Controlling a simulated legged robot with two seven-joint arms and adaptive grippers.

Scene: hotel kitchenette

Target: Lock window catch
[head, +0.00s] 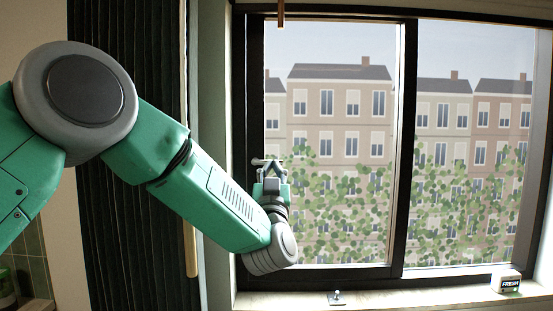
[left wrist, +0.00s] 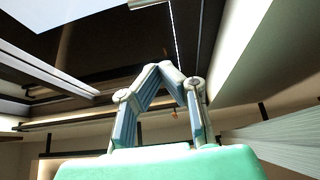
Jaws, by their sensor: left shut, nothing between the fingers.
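The window (head: 410,120) has a dark frame and two panes. A small silver piece, which looks like the window catch (head: 257,161), shows at the left upright of the frame, just behind and left of my left fingertips. A silver piece, likely the same catch (left wrist: 148,3), is cut off at the top edge of the left wrist view, beyond the fingertips. My left gripper (head: 270,163) is shut and empty, pointing up; its tips also meet in the left wrist view (left wrist: 163,68). I cannot tell whether it touches the catch. My right gripper is out of view.
A dark pleated curtain (head: 120,225) hangs at the left behind my arm, with a pale gold rod (head: 190,240) beside it. On the sill (head: 420,299) are a small metal knob (head: 337,297) and a box marked FRESH (head: 506,283). Space before the right pane is clear.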

